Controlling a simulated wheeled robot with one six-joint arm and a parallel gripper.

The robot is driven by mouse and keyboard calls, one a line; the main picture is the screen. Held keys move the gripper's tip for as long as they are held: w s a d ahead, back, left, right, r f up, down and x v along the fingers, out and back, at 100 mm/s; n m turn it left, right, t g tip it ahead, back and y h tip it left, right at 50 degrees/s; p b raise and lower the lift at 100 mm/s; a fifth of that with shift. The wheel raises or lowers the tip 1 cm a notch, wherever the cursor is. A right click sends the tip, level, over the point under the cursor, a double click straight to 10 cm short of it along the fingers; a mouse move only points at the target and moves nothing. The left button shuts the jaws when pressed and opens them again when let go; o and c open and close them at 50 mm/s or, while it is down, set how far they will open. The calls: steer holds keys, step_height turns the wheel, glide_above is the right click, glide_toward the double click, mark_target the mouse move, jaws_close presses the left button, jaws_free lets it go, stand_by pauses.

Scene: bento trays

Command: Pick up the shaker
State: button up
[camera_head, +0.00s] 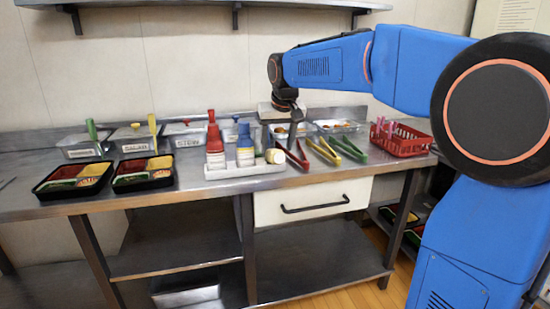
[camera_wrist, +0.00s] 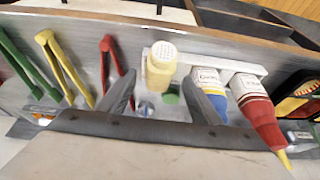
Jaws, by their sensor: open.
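The shaker has a pale yellow body and a white cap with holes. In the head view the shaker (camera_head: 274,156) is at the right end of a white tray (camera_head: 240,171) on the steel counter. In the wrist view the shaker (camera_wrist: 160,72) shows between and beyond my two grey fingers. My gripper (camera_wrist: 160,88) is open, with nothing between its fingers. In the head view my gripper (camera_head: 291,112) is partly hidden, above and behind the shaker.
The white tray also holds a red-topped bottle (camera_head: 214,139) and a blue-topped bottle (camera_head: 245,147) beside the shaker. Red tongs (camera_head: 291,155), yellow tongs and green tongs lie to the right. A red basket (camera_head: 400,140) and black bento trays (camera_head: 72,179) stand farther out.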

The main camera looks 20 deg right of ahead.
mark_target(276, 151)
steer(key=x, duration=0.3)
steer(key=shift+d+f, duration=0.1)
steer(key=shift+f, duration=0.05)
steer(key=c, duration=1.3)
